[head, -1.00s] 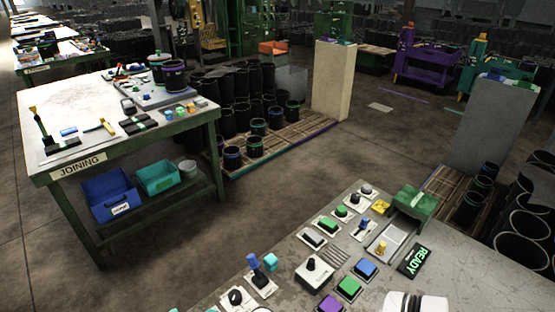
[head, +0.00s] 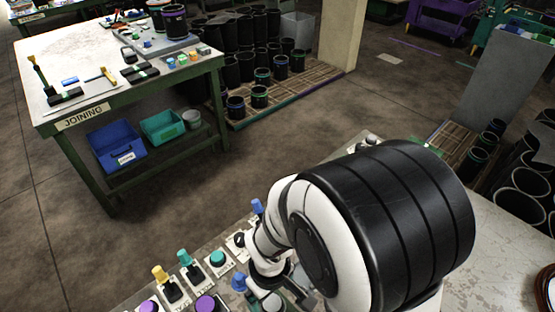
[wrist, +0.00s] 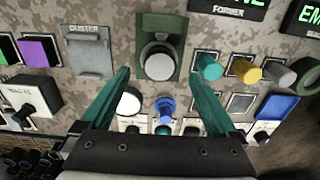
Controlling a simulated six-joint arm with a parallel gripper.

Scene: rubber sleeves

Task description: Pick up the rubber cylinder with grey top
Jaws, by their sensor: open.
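In the wrist view my gripper (wrist: 159,73) is open, with its two teal fingers spread over a control panel (wrist: 115,14). A short round piece with a grey top and dark side (wrist: 158,62) stands on a green plate (wrist: 145,23), in line with the gap between the fingertips. No contact with it shows. I cannot tell if it is the rubber cylinder. A smaller grey knob (wrist: 278,76) is to the right. In the head view, black rubber cylinders with coloured bands stand on a pallet (head: 308,87); no grey top is clear there. My arm hides much of the panel.
Blue (wrist: 166,106), teal (wrist: 208,67) and yellow (wrist: 246,70) knobs crowd the panel near my fingers. In the head view the joining table (head: 90,40) stands left, with a blue bin (head: 117,146) below. The floor between table and panel is clear.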

